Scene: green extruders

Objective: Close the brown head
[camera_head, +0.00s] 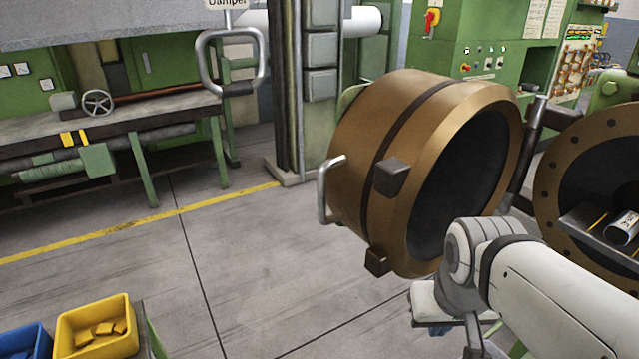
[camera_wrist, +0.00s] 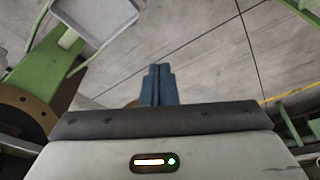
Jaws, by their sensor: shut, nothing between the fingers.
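The brown head (camera_head: 385,150) is a large cylinder with a dark band around it and a dark round opening facing right. It stands swung open, apart from the brown flange (camera_head: 556,185) of the extruder at the right. A silver handle (camera_head: 323,190) sticks out on its left side. My gripper (camera_head: 437,329) is low in front of and below the head, partly hidden by my white arm. In the wrist view my gripper's blue fingers (camera_wrist: 157,72) are together, with nothing between them, over the grey floor.
A yellow bin (camera_head: 97,328) with brown pieces and a blue bin (camera_head: 25,341) stand at the lower left. A green workbench (camera_head: 140,112) is at the back left. A metal handle frame (camera_head: 232,62) hangs above. The floor left of the head is clear.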

